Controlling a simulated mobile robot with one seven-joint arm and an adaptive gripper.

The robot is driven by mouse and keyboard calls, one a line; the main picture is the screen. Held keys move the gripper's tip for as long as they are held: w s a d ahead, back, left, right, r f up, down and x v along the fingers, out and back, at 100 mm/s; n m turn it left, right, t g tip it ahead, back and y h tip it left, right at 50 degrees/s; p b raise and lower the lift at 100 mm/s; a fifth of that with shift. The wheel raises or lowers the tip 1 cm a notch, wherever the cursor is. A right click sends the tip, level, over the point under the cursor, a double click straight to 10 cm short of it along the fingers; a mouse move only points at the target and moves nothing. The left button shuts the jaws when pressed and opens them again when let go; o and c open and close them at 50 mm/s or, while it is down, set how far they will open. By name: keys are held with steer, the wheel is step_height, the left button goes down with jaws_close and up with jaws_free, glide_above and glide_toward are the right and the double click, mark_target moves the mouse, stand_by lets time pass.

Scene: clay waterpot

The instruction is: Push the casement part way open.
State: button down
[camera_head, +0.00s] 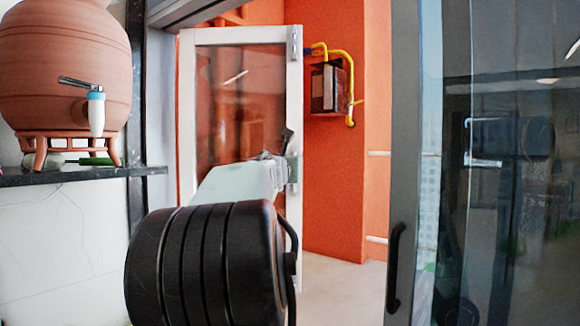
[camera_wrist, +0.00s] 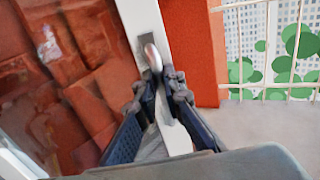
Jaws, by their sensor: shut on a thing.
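The casement is a white-framed glass panel (camera_head: 187,110) in the middle of the head view, seen in front of orange walls. In the wrist view its white stile (camera_wrist: 140,18) runs up between my fingers, with reddish glass to the left. A silver handle (camera_wrist: 153,58) sits on that stile. My gripper (camera_wrist: 161,80) has its two dark fingers around the handle and is shut on it. In the head view my arm covers the lower part of the casement, and the fingers show only partly at its right stile (camera_head: 290,160). The handle there is mostly hidden.
A clay waterpot (camera_head: 65,70) with a tap stands on a dark shelf (camera_head: 60,177) at left. A grey-framed glass panel (camera_head: 402,160) with a black handle (camera_head: 394,268) stands at right. A meter box (camera_head: 330,88) with yellow pipes hangs on the orange wall. Railings (camera_wrist: 268,50) lie beyond.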

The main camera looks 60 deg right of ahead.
steer(key=c, duration=2)
jaws_free()
steer(key=shift+s+d, duration=0.3)
steer(key=shift+s, duration=0.35)
steer(key=shift+c, duration=0.2)
steer(key=shift+w, duration=0.15)
steer(key=shift+w+a, duration=0.1)
steer(key=shift+a, duration=0.05)
steer(key=shift+a, duration=0.1)
steer(key=v, duration=0.7)
steer(key=shift+a, duration=0.15)
